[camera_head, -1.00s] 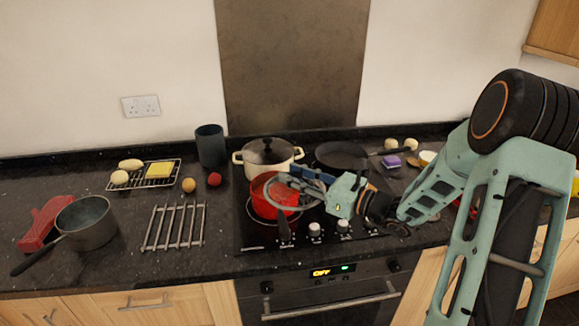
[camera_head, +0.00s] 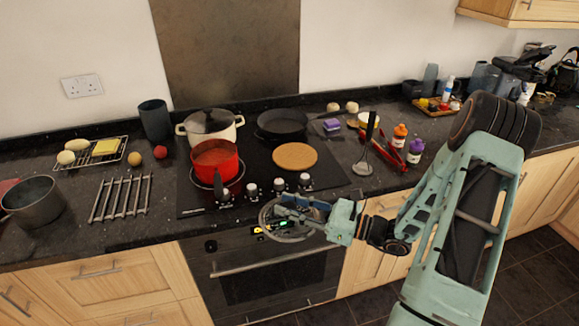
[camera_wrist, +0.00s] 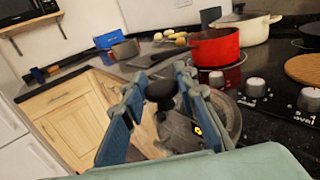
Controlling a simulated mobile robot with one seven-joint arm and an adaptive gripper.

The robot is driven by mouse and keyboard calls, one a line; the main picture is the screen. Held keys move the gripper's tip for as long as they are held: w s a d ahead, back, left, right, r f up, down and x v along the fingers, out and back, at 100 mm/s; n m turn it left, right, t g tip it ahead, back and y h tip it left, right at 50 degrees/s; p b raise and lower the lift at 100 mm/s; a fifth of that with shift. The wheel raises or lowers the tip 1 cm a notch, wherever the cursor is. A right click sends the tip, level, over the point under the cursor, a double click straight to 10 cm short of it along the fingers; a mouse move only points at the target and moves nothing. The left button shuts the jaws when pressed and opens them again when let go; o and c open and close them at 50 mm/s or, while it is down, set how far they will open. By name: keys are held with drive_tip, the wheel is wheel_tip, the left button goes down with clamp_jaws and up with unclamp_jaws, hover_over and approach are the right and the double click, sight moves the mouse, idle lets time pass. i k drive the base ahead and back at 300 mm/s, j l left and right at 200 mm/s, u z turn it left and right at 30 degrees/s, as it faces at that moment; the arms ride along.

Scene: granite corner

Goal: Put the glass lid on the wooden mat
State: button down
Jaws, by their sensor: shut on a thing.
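The glass lid (camera_head: 270,222) is clear with a rim and a dark knob. My gripper (camera_head: 304,207) is shut on it and holds it in the air in front of the oven, below the counter's front edge in the picture. In the wrist view the blue fingers (camera_wrist: 162,98) are on either side of the black knob, and the glass (camera_wrist: 226,118) is tilted beyond them. The round wooden mat (camera_head: 295,156) lies flat and bare on the right part of the hob. It also shows at the right edge of the wrist view (camera_wrist: 305,69).
The red pot (camera_head: 214,160) stands left of the mat. A cream pot (camera_head: 226,131) and a dark pan (camera_head: 283,122) stand behind. A ladle (camera_head: 367,150) and bottles (camera_head: 416,148) are to the right. Hob knobs (camera_head: 279,185) line the front.

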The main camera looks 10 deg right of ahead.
sight(295, 154)
drive_tip(key=i+l+u, duration=0.5)
drive_tip(key=i+l, duration=0.3)
drive_tip(key=l, duration=0.15)
